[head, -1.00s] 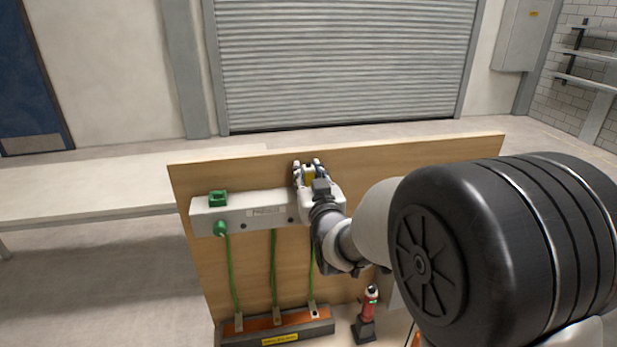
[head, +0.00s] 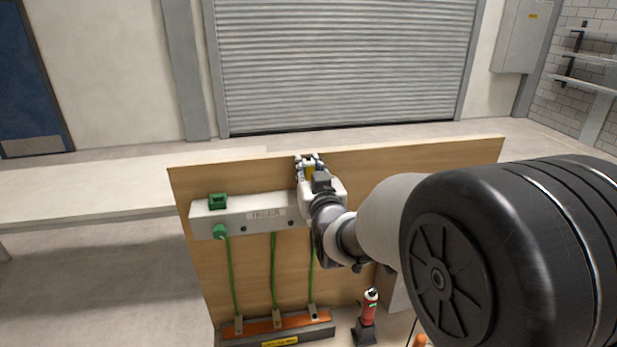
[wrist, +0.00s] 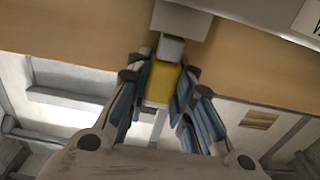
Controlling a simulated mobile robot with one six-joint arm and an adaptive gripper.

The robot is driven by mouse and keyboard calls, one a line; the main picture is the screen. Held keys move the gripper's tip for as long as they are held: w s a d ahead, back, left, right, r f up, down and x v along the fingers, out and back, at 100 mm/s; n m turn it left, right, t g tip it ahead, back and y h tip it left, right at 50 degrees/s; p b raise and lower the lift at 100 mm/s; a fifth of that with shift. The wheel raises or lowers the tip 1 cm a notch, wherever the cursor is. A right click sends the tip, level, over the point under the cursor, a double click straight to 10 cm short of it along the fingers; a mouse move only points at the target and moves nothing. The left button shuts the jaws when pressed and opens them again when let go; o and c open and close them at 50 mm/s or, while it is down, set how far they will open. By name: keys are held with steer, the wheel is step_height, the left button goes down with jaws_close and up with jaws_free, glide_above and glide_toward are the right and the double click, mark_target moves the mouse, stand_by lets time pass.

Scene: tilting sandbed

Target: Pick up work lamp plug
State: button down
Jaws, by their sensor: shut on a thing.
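The work lamp plug is a yellow block (wrist: 162,84) with a grey end, seen between my fingers in the wrist view. It also shows as a small yellow patch in the head view (head: 310,171). My gripper (head: 310,164) is shut on it at the right end of the white socket strip (head: 254,205), near the board's top edge. In the wrist view the blue-padded fingers of my gripper (wrist: 164,78) lie on both sides of the yellow body. The plug's grey end meets a pale block in the picture; I cannot tell whether they are joined.
The upright wooden board (head: 420,160) stands behind the strip. A green plug (head: 220,231) and a green block (head: 217,201) sit on the strip's left part. Green cords (head: 274,275) hang to a low orange-topped base (head: 300,325). A red bottle-like object (head: 370,303) stands right of it.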

mark_target(309, 157)
step_height(309, 157, up, 19)
steer(key=p, duration=0.1)
steer(key=shift+r, duration=0.2)
steer(key=shift+r+p, duration=0.1)
steer(key=shift+p, duration=0.2)
steer(key=shift+r+p, duration=0.3)
steer(key=shift+r, duration=0.4)
steer(key=shift+r, duration=0.15)
steer(key=shift+r+p, duration=0.35)
steer(key=shift+r, duration=0.3)
steer(key=p+x, duration=0.3)
steer(key=x, duration=0.5)
stand_by(0.5)
